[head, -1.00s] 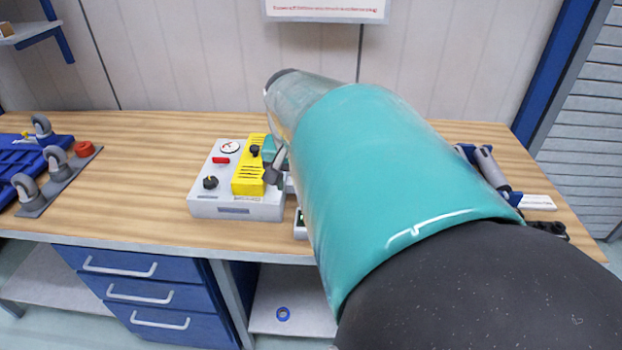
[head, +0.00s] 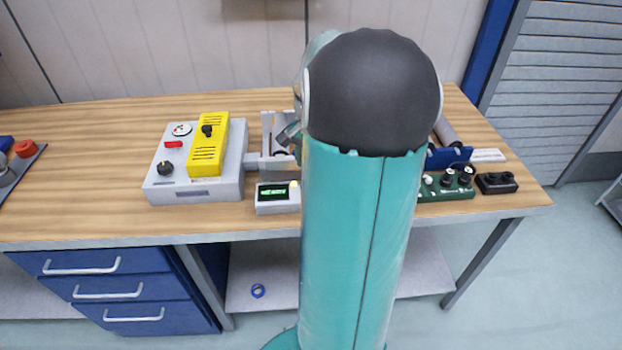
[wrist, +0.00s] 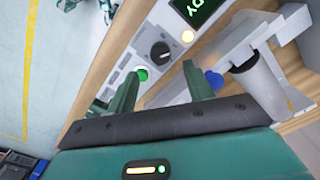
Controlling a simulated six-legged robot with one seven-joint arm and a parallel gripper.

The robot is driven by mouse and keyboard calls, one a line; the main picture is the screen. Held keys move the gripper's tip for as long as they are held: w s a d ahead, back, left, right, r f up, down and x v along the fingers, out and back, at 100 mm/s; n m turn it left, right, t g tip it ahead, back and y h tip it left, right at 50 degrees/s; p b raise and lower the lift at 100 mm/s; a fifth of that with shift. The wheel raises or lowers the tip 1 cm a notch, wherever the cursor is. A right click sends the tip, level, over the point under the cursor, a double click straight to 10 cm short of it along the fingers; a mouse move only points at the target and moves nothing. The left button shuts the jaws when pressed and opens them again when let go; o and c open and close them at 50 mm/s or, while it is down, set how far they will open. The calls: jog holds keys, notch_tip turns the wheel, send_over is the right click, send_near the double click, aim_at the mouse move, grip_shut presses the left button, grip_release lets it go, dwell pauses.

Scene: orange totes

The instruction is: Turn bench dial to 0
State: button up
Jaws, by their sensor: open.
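In the wrist view a black round dial (wrist: 160,52) sits on a pale panel (wrist: 135,57), with a green button (wrist: 142,73) beside it. The dial's scale is too small to read. My gripper (wrist: 159,73) is open and empty, its two dark green fingers pointing toward the panel, one on either side of the dial in the picture. I cannot tell how far the tips are from it. In the head view my arm hides the gripper and the dial; a pale box with a lit green display (head: 273,192) shows just left of the arm.
A grey box (head: 195,190) with a yellow cover (head: 208,148), a black knob (head: 166,168) and a gauge stands left on the wooden bench (head: 90,195). A green block with several knobs (head: 447,186) and a black box (head: 497,182) lie right. The bench's left middle is clear.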

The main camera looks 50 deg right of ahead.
notch_tip(320, 180, down, 6)
jog(key=shift+f, duration=0.1)
jog(key=c, duration=1)
jog(key=shift+n, duration=0.3)
jog(key=n, duration=1.1)
jog(key=shift+n, duration=0.3)
